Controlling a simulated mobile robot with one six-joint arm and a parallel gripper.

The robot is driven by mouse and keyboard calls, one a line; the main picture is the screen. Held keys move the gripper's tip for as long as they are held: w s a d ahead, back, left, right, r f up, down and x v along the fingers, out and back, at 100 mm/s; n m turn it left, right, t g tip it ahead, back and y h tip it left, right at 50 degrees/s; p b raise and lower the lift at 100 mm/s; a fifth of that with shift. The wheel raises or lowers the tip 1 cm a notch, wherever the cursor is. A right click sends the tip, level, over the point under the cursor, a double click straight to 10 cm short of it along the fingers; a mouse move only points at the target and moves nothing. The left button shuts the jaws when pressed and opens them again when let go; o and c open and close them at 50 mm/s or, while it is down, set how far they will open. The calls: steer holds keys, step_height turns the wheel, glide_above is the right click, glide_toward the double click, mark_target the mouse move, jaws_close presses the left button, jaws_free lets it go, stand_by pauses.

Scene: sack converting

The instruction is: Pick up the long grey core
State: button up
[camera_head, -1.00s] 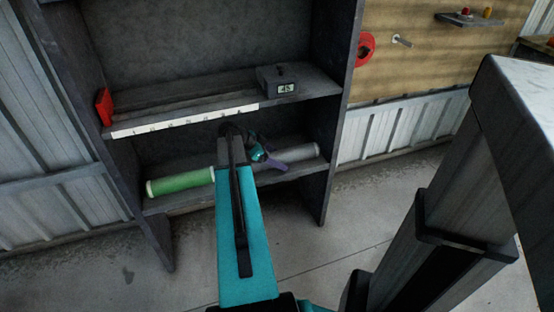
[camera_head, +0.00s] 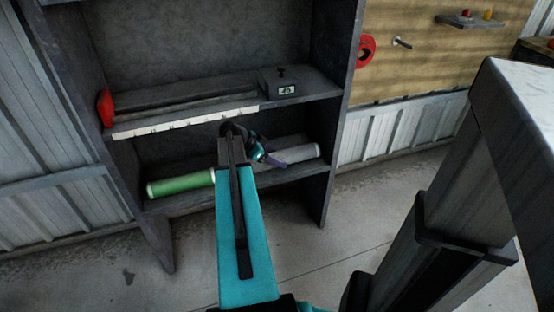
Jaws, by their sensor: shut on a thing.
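The long grey core (camera_head: 302,153) lies lengthwise at the lower shelf of the dark rack, towards its right side. My gripper (camera_head: 277,160), teal with a purple finger, is at the core's left part and shut on it. My arm hides the core's left end, and I cannot tell whether the core touches the shelf or is just above it.
A green roll (camera_head: 182,185) with pale ends lies on the lower shelf (camera_head: 262,181), left of my arm. The upper shelf (camera_head: 318,88) is close above, with a white ruler strip (camera_head: 185,121) along its edge. A grey box with a display (camera_head: 285,85) and a red item (camera_head: 105,107) are on it.

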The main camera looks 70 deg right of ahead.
mark_target(279, 153)
steer(key=shift+r, duration=0.6)
step_height(279, 153, up, 2)
steer(key=shift+s+a+p, duration=0.1)
steer(key=shift+p, duration=0.3)
steer(key=s+a+r+p, duration=0.1)
steer(key=s+a+p, duration=0.3)
steer(key=s+a, duration=0.6)
steer(key=shift+s+a, duration=0.2)
steer(key=shift+s, duration=0.6)
